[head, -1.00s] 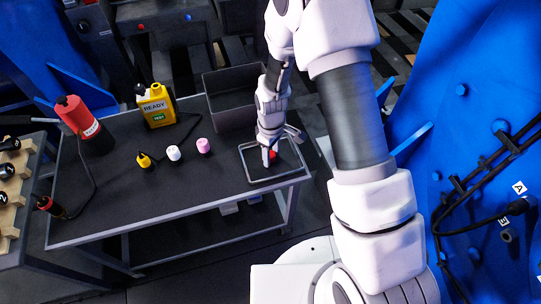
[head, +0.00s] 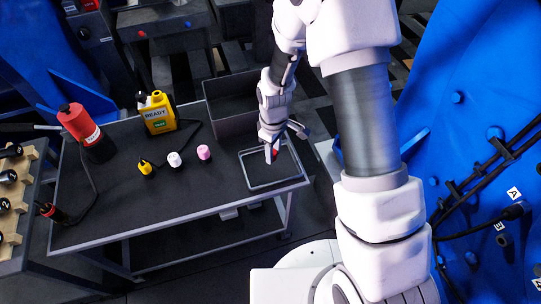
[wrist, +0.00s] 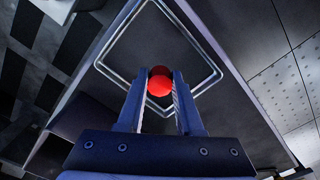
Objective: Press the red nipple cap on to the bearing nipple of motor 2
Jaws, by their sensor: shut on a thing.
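The red nipple cap (wrist: 160,84) is held between the two fingers of my gripper (wrist: 157,103) in the wrist view. In the head view my gripper (head: 271,151) is over the wire-framed tray area at the right end of the cart, and only a bit of red cap (head: 275,154) shows by the fingers. The cap appears to be held above the tray (head: 270,186); the exact gap cannot be told. Motor 2 and its bearing nipple cannot be made out in these frames.
A white cap (head: 174,159), a pink cap (head: 203,152) and a yellow-black piece (head: 145,167) stand on the cart (head: 130,208).

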